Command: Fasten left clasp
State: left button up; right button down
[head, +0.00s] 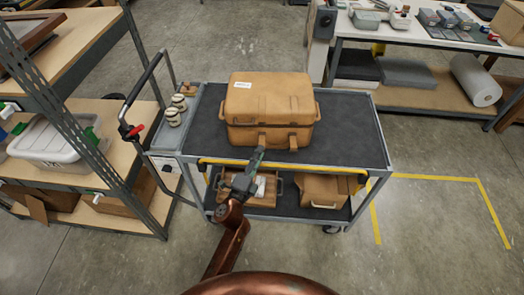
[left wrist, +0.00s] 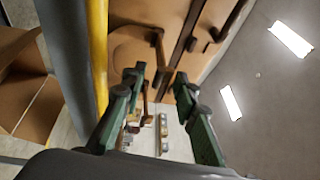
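A tan hard case (head: 270,103) with a white label sits closed on the top shelf of the cart. Two clasps show on its front, the left clasp (head: 262,140) and the right clasp (head: 293,141). I cannot tell whether either is fastened. My left gripper (head: 259,154) is just in front of and below the left clasp. In the left wrist view its two green fingers (left wrist: 159,73) are apart, with a narrow brown clasp part (left wrist: 159,48) beyond and between the tips. Contact is not clear. My right gripper is not in view.
The cart (head: 350,130) has a yellow front edge and brown boxes (head: 323,190) on its lower shelf. Cream jars (head: 175,112) stand at its left. Shelving (head: 75,130) is close on the left, a workbench (head: 400,35) behind right. Floor at right is clear.

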aim_at(262, 143)
pick_arm(q)
jog(key=shift+x, duration=1.15)
jog(key=shift+c, duration=0.7)
jog(key=shift+f, duration=0.15)
grip_shut()
jog(key=shift+f, duration=0.1)
